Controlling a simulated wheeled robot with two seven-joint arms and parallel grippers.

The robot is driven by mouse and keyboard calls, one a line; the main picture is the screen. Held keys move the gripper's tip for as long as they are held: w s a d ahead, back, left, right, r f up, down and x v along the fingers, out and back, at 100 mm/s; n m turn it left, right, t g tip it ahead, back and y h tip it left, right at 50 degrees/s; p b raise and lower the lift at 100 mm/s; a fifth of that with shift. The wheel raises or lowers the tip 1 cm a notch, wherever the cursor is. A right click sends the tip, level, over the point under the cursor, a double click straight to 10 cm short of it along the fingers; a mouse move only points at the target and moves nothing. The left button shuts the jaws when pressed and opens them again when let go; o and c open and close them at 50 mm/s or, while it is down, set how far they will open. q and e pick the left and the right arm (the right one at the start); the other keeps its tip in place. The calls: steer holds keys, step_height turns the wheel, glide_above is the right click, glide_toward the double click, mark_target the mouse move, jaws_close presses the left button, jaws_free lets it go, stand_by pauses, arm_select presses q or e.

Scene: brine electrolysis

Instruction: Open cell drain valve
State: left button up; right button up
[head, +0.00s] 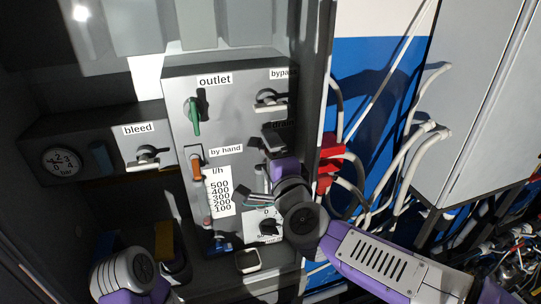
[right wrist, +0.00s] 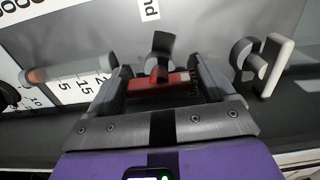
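My right gripper (head: 273,139) is at the grey valve panel, just below the bypass valve. Its fingers (right wrist: 162,85) are spread on either side of a red valve handle (right wrist: 158,92), which spans most of the gap between them. I cannot tell whether they press on it. The handle's black hub (right wrist: 160,50) shows behind it. My left arm shows at the bottom left of the head view, but I see no left fingers.
The white bypass lever (head: 270,106) is close above my right gripper, and its bar also shows in the right wrist view (right wrist: 277,66). The green outlet handle (head: 194,117), orange by-hand handle (head: 197,168) and bleed valve (head: 148,154) are to the left. White hoses (head: 410,150) are at right.

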steer(key=shift+o, duration=1.1)
steer(key=shift+f, duration=0.15)
